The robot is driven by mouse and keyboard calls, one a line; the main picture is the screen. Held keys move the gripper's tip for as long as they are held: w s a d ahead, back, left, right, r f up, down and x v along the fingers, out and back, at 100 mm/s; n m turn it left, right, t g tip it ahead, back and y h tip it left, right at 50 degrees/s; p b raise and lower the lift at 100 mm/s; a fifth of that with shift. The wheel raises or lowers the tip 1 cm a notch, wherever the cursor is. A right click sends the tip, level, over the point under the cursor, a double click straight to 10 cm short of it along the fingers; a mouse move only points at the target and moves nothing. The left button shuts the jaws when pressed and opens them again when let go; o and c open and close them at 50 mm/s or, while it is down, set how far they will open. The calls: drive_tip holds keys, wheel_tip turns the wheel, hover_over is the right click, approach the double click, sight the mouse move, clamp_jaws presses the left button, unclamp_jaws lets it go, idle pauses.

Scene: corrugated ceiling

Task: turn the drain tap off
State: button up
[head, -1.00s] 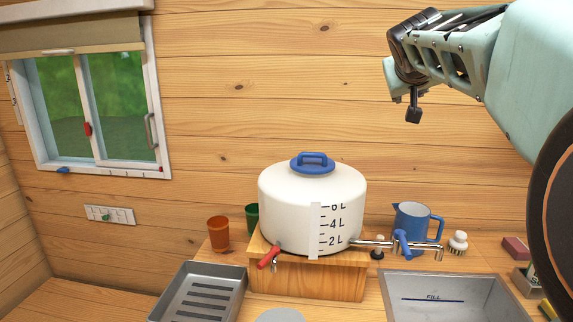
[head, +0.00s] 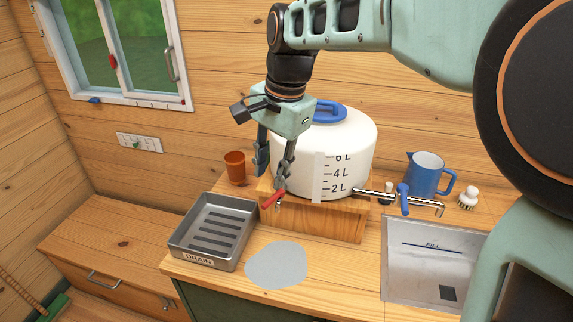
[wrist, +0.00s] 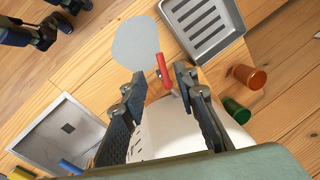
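The drain tap is a small tap with a red handle (head: 273,199) low on the left front of the white tank (head: 345,150). The handle points down and left, toward the metal tray marked DRAIN (head: 237,262). My gripper (head: 273,175) points down just above the handle, its fingers spread and empty. In the wrist view the red handle (wrist: 163,70) lies ahead of the open gripper (wrist: 159,80), nearer the right finger, with no clear contact. The tap's body is partly hidden by the fingers.
The tank stands on a wooden block (head: 325,220). A second tap with a blue handle (head: 403,198) reaches over the sink (head: 425,235) at right. An orange cup (head: 236,167) stands left of my gripper; a green cup (wrist: 235,111) is near it. A flat grey patch (head: 277,265) lies in front.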

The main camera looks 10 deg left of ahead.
sight(266, 204)
drive_tip(key=f, duration=0.3)
drive_tip(key=a+f, duration=0.1)
drive_tip(key=f, duration=0.2)
drive_tip(key=w+f, duration=0.1)
drive_tip(key=f, duration=0.2)
drive_tip(key=shift+a+p, duration=0.2)
drive_tip(key=shift+p, duration=0.1)
drive_tip(key=shift+c, duration=0.4)
clamp_jaws()
